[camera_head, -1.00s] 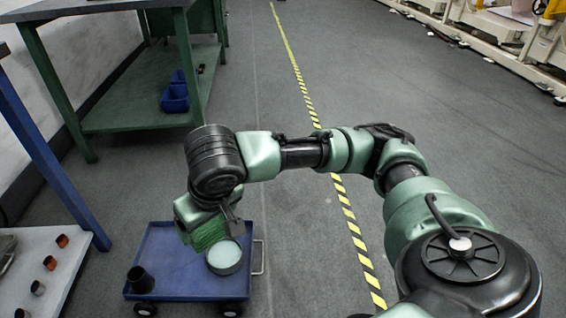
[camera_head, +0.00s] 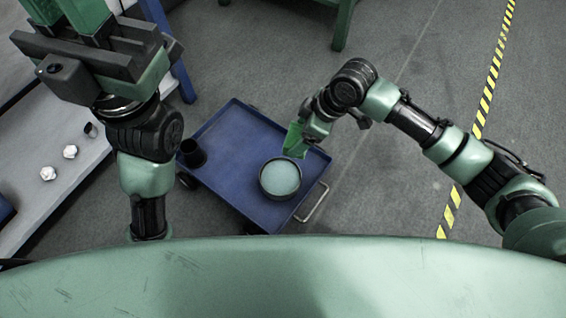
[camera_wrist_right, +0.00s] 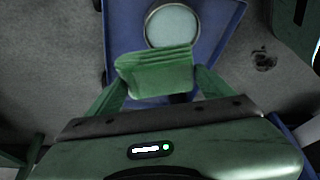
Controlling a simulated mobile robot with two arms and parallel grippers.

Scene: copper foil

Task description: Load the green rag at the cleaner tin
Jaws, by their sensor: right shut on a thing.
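The cleaner tin (camera_head: 280,179), round and dark-rimmed with a pale teal surface inside, stands on the blue cart. It also shows at the top of the right wrist view (camera_wrist_right: 172,25). My right gripper (camera_head: 298,142) is shut on the green rag (camera_head: 293,139), just beyond the tin's far rim in the head view. In the wrist view the rag (camera_wrist_right: 155,73) is a folded, ridged green pad between the two fingers, close to the tin in the picture; its height above the cart is unclear. My left gripper (camera_head: 72,12) is at the top left, fingertips cut off by the frame.
The blue cart (camera_head: 232,125) has a handle (camera_head: 313,203) on its right side and a black cup (camera_head: 192,153) at its left. A pale bench (camera_head: 30,190) with small parts lies left. Grey floor is free right of the cart, up to a striped line.

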